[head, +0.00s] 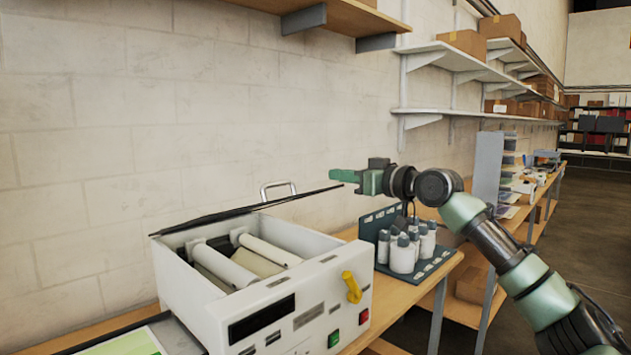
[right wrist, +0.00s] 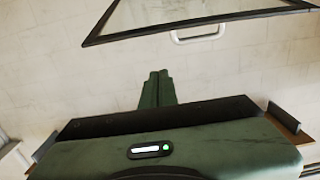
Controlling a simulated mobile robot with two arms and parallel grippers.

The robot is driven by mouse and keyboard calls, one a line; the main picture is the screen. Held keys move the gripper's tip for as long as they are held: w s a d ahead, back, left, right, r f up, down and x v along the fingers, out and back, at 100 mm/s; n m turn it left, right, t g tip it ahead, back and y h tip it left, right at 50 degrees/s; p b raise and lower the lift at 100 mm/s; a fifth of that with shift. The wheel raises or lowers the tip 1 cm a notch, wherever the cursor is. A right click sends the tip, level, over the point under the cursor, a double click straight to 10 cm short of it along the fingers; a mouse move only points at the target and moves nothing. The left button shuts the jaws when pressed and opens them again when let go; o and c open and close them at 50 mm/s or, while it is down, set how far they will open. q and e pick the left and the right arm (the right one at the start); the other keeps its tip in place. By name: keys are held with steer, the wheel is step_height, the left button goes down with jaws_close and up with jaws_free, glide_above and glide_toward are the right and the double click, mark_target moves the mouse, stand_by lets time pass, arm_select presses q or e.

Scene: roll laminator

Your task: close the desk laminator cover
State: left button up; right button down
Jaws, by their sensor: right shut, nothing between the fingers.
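The laminator (head: 285,310) is a white box on the bench with its top open and pale rollers (head: 235,262) showing inside. Its cover (head: 245,209) is raised and tilted, seen nearly edge-on as a thin dark line rising to the right. In the right wrist view the cover (right wrist: 200,28) is a dark-framed clear panel above the fingertips, with a pale handle (right wrist: 198,38). The handle (head: 278,190) also shows in the head view. My right gripper (head: 340,176) is shut and empty, close to the cover's raised right end; contact cannot be told. My left gripper is out of view.
A dark blue rack (head: 432,268) with several white bottles stands right of the laminator, below my right gripper. A yellow lever (head: 351,287) sticks out of the laminator's front. Wall shelves (head: 455,56) hang above. A green-and-white sheet (head: 125,343) lies at the lower left.

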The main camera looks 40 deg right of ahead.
steer(key=w+p, duration=0.2)
steer(key=w, duration=0.1)
steer(key=w+p, duration=0.2)
steer(key=w, duration=0.1)
steer(key=w+a+p, duration=0.1)
steer(key=w+p, duration=0.2)
steer(key=shift+w+r, duration=0.15)
steer(key=shift+r, duration=0.1)
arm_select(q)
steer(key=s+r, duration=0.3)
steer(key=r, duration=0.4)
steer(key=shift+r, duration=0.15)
arm_select(e)
steer(key=f, duration=0.1)
steer(key=s+f, duration=0.1)
steer(key=f, duration=0.1)
steer(key=s+f, duration=0.1)
steer(key=shift+d+f, duration=0.1)
steer(key=shift+f, duration=0.05)
